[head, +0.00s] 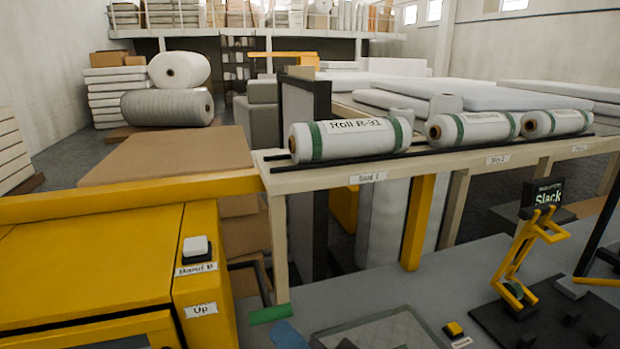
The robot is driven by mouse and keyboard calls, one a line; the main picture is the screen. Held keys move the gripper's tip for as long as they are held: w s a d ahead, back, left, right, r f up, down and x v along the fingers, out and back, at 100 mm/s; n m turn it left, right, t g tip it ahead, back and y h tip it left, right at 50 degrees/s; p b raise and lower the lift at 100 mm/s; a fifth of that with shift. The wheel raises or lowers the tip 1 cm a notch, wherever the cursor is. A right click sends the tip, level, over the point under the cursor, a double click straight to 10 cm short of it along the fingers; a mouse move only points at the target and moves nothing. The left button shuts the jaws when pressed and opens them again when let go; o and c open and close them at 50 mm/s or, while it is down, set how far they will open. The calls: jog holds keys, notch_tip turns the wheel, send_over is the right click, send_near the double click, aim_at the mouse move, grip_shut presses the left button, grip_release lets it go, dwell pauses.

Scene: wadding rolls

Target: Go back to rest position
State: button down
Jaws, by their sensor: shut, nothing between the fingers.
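My gripper does not show in the head view, so I cannot see its pose or what is around it. Three wrapped white rolls with green bands lie in a row on the pale rack. The left roll (350,138) is labelled "Roll R-91". The middle roll (472,129) and the right roll (557,122) lie farther right. Labels on the two right rolls are too blurred to read surely. The rack (420,169) has dark rails and small slot labels along its front edge.
A yellow machine (90,262) fills the lower left, with a white button (196,247) and labels "Band B" and "Up". A yellow lever (525,250) and a "Slack" sign (545,194) stand at right. A yellow button (454,329) sits on the grey surface (400,290).

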jog(key=s+d+f+t+h, duration=0.1)
jog(key=s+d+f+h, duration=0.4)
jog(key=s+d, duration=0.55)
jog(key=s+d+f+t+h, duration=0.1)
jog(key=s+d+f+h, duration=0.45)
jog(key=s, duration=0.75)
jog(key=s+d+r+n+y, duration=0.1)
jog(key=s+d+r+n, duration=0.1)
jog(key=s+d+n, duration=0.3)
jog(key=s+d, duration=0.2)
jog(key=s, duration=0.1)
jog(key=shift+d+n+b, duration=0.3)
jog(key=shift+d+b, duration=0.05)
jog(key=shift+d, duration=0.05)
jog(key=shift+r, duration=0.1)
